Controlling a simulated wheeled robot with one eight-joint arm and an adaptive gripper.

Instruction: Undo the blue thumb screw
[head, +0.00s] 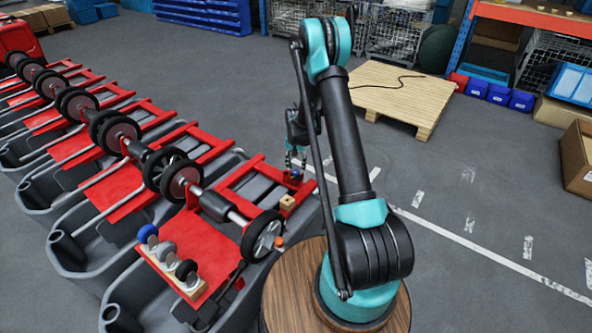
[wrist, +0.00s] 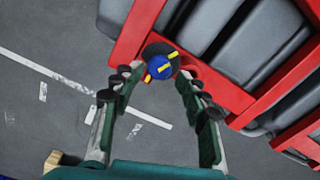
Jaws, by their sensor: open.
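A blue thumb screw (wrist: 160,68) with yellow marks sits on a dark round base at a corner of a red frame (wrist: 215,85). It also shows small in the head view (head: 295,175), at the frame's right end. My gripper (wrist: 156,76) is open and empty in the wrist view, its fingertips on either side of the screw. The gap between fingers and screw height cannot be judged well. In the head view my gripper (head: 296,158) is just above the screw, pointing down.
A small wooden block (head: 287,202) stands on the frame near the screw. A wooden strip (head: 178,283) with blue, grey and black knobs lies on a red plate. Several grey tanks with wheels line the left. A pallet (head: 400,95) lies behind; open floor is to the right.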

